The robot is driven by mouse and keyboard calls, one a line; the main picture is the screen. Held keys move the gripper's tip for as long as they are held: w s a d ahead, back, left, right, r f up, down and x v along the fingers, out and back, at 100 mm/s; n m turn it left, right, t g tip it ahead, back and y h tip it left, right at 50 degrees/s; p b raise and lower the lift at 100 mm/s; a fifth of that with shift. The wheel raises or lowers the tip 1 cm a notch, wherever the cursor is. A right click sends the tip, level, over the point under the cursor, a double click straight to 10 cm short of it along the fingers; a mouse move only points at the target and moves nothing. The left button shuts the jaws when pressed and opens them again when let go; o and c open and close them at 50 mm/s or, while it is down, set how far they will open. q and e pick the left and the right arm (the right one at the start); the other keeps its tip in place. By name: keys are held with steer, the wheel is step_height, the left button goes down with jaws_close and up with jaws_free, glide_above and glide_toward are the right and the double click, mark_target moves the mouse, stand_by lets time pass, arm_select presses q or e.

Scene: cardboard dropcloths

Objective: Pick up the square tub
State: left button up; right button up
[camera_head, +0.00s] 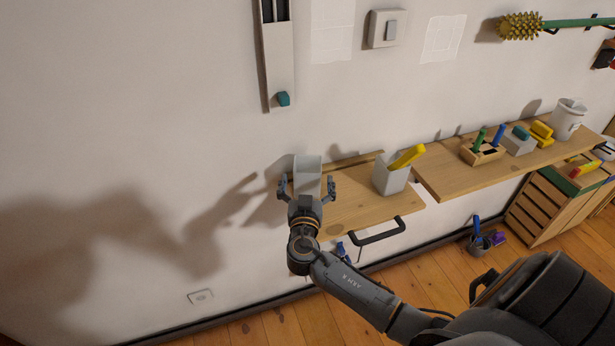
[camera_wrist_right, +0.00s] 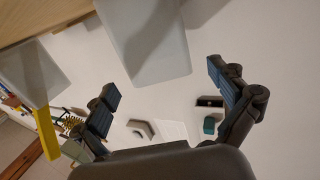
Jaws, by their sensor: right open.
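A pale grey square tub (camera_head: 308,168) stands at the left end of a wooden shelf, close to the wall. In the right wrist view the tub (camera_wrist_right: 145,45) fills the upper middle, ahead of and between the fingers. My right gripper (camera_head: 307,188) is open around the near side of the tub, one finger to each side. In the right wrist view the gripper (camera_wrist_right: 165,95) shows a gap between each finger and the tub. I cannot tell if anything touches. The gripper hides the tub's lower part in the head view. My left gripper is not in view.
A second grey tub (camera_head: 391,178) holding a yellow object (camera_head: 407,157) stands to the right on the same shelf (camera_head: 350,205). A black handle (camera_head: 380,231) sticks out below the shelf front. Further right, another shelf (camera_head: 470,180) carries blocks and a white pitcher (camera_head: 568,120).

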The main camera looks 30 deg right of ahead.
mark_target(308, 156)
steer(key=shift+w+d+r+p, duration=0.25)
steer(key=shift+w+d+p, duration=0.1)
steer(key=shift+w, duration=0.1)
steer(key=p+x, duration=0.1)
steer(key=x, duration=0.2)
steer(key=shift+w+d+r+p, duration=0.1)
steer(key=shift+w+p, duration=0.05)
steer(key=shift+p, duration=0.15)
steer(key=shift+w+d, duration=0.3)
steer(key=shift+w, duration=0.2)
steer(key=shift+c, duration=0.4)
steer(key=c, duration=1.7)
steer(key=shift+o, duration=0.2)
